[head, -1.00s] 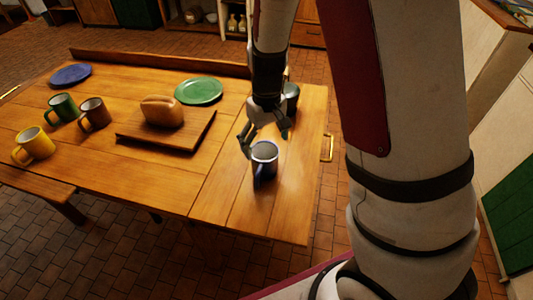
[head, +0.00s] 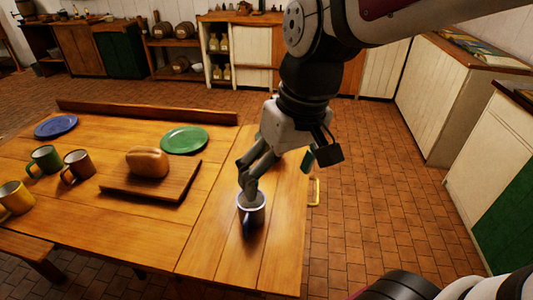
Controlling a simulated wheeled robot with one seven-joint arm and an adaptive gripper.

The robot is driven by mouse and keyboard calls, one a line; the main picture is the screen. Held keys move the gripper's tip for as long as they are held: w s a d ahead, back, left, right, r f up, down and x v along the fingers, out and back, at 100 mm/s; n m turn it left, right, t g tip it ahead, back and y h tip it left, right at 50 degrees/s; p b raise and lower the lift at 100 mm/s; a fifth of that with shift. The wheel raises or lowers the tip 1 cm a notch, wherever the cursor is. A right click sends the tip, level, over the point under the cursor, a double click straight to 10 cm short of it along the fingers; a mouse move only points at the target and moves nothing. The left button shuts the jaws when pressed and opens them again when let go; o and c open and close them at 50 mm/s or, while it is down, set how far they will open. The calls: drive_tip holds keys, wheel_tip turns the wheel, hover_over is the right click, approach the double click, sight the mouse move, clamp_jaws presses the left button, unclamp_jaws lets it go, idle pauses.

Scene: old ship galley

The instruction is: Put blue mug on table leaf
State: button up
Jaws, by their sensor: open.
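The blue mug (head: 258,214) stands upright on the table leaf (head: 225,250), the right-hand section of the wooden table, with its handle toward the camera. My gripper (head: 277,172) is open above and behind the mug. One finger reaches down to the mug's rim in the picture; I cannot tell whether it touches the rim or dips inside. The other finger is spread out to the right, clear of the mug. The gripper hides part of the leaf behind the mug.
A bread loaf (head: 147,162) lies on a cutting board (head: 178,184). A green plate (head: 184,140), blue plate (head: 56,127), green mug (head: 46,160), brown mug (head: 77,166) and yellow mug (head: 15,198) are further left. The leaf's front is clear.

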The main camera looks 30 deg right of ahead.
drive_tip(key=s+r+t+h, duration=0.1)
drive_tip(key=s+r, duration=0.1)
drive_tip(key=s, duration=0.7)
drive_tip(key=shift+d+m, duration=0.4)
drive_tip(key=shift+d, duration=0.05)
drive_tip(key=shift+t, duration=0.6)
wheel_tip(320, 180, up, 5)
drive_tip(key=p, duration=0.3)
drive_tip(key=shift+s+f+p, duration=0.15)
drive_tip(key=shift+p, duration=0.25)
